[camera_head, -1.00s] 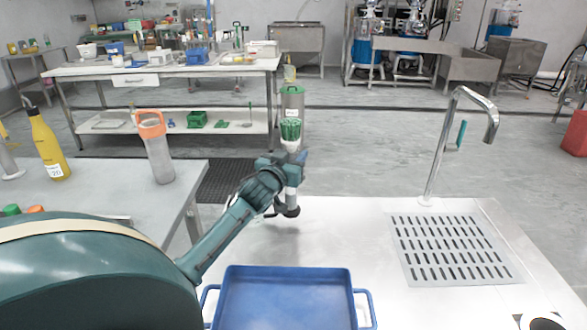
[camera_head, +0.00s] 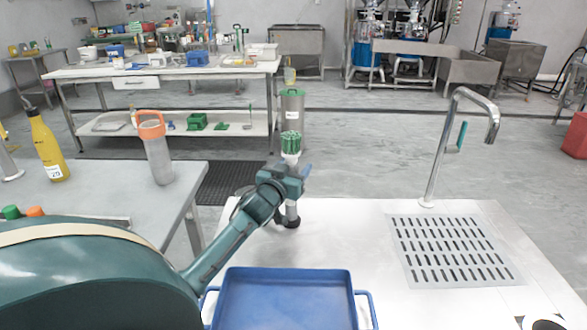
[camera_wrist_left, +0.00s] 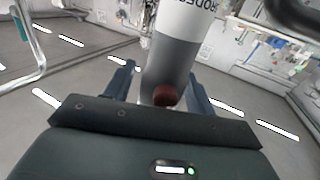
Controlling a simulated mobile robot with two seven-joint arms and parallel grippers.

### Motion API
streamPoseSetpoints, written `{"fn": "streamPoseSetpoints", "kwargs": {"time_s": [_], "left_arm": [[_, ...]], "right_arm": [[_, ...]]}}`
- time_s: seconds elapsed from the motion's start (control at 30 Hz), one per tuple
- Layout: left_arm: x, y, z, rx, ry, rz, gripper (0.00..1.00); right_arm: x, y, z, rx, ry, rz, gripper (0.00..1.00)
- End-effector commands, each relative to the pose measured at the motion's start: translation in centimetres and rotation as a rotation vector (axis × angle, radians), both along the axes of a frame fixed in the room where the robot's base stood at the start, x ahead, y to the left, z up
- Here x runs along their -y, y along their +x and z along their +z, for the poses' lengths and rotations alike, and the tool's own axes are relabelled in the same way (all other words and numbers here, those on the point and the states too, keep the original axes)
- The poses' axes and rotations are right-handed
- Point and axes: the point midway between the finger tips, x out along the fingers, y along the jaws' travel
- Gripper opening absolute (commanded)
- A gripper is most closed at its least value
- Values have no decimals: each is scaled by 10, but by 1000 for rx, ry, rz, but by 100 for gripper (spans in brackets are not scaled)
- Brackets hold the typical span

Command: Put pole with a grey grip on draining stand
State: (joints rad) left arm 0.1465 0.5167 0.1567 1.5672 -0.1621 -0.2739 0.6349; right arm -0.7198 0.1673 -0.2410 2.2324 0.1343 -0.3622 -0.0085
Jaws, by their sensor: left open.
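A pole with green bristles at its top (camera_head: 291,143) stands roughly upright at the far left part of the white counter. Its dark foot appears to rest on the counter or just above it. My left gripper (camera_head: 290,183) is at its middle. In the left wrist view the pole's white and grey body (camera_wrist_left: 170,65) stands between the two spread fingers of my left gripper (camera_wrist_left: 160,90), with some room at each side. The slotted draining stand (camera_head: 453,250) lies on the counter at the right, bare. My right gripper is not seen.
A tall tap (camera_head: 432,150) rises behind the draining stand. A blue tray (camera_head: 285,295) is at the front of the counter. A side table at left holds a yellow bottle (camera_head: 48,145) and an orange-topped bottle (camera_head: 157,150). The counter between pole and stand is clear.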

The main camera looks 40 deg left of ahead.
Motion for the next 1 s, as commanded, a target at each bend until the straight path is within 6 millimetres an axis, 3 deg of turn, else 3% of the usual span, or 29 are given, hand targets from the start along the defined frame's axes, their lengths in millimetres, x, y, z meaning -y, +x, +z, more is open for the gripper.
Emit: {"fn": "streamPoseSetpoints", "kwargs": {"time_s": [0.13,0.27,0.7,1.0], "left_arm": [[1,-2,3,-1,0,0,55],[6,-17,4,-2,-3,-2,55],[31,-99,4,-1,-3,1,55],[36,-115,2,1,0,1,55]], "right_arm": [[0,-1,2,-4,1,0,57],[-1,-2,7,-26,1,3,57],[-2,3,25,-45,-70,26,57],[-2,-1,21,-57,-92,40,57]]}}
